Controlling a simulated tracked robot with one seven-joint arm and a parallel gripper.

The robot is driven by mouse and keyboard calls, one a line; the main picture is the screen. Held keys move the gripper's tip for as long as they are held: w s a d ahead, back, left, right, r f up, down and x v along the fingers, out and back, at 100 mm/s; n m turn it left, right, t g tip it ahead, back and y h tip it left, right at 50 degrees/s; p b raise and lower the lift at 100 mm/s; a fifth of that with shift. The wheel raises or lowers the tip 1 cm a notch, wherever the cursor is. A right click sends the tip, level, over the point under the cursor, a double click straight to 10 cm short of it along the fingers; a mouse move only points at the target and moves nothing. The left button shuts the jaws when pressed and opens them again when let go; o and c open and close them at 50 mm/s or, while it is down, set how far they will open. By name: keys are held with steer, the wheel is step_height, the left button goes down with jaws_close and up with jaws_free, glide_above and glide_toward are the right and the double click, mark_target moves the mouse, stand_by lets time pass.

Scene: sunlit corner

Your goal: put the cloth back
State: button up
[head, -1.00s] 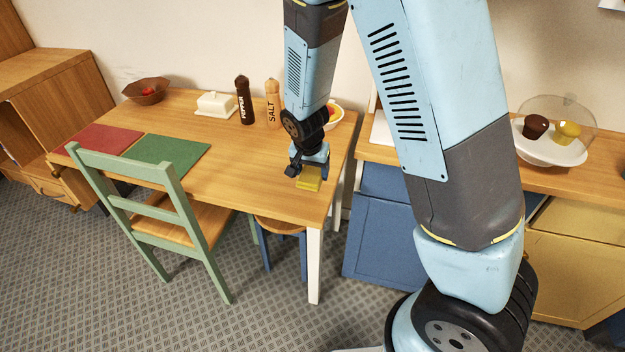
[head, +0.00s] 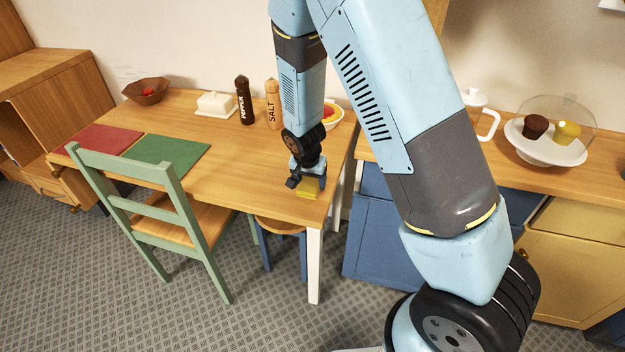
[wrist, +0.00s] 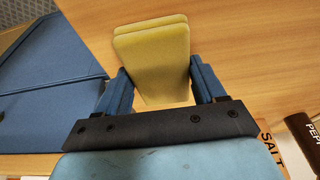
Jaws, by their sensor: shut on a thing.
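The cloth is a folded yellow pad (head: 308,188) at the right end of the wooden table (head: 240,190). In the wrist view the cloth (wrist: 152,62) shows two layers and sits between the two blue fingers. My gripper (head: 306,178) is shut on the cloth, low over the table near its right front corner; in the wrist view my gripper (wrist: 160,92) has a finger on each side of it. I cannot tell whether the cloth touches the table top.
A salt mill (head: 273,104), a pepper mill (head: 244,100), a butter dish (head: 216,104) and a fruit bowl (head: 332,115) stand at the back. Green (head: 165,155) and red (head: 103,140) mats lie left. A green chair (head: 150,215) stands in front. The table's middle is clear.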

mark_target(307, 188)
steer(key=o, duration=1)
steer(key=shift+f, duration=0.1)
steer(key=s+d+r+y, duration=0.1)
steer(key=s+d+r, duration=0.2)
steer(key=r, duration=0.8)
steer(key=s+d+r, duration=0.2)
steer(key=d+r, duration=0.1)
steer(key=r, duration=0.8)
steer(key=s+d+r+n+t, duration=0.1)
steer(key=s+d+r+n, duration=0.1)
steer(key=s+d+r, duration=0.4)
steer(key=s+d+r+n+t, duration=0.1)
steer(key=s+d+r+n, duration=0.1)
steer(key=s+d+r, duration=0.5)
steer(key=s+r, duration=0.4)
steer(key=s, duration=0.3)
steer(key=shift+d+t, duration=0.2)
steer(key=shift+t, duration=0.2)
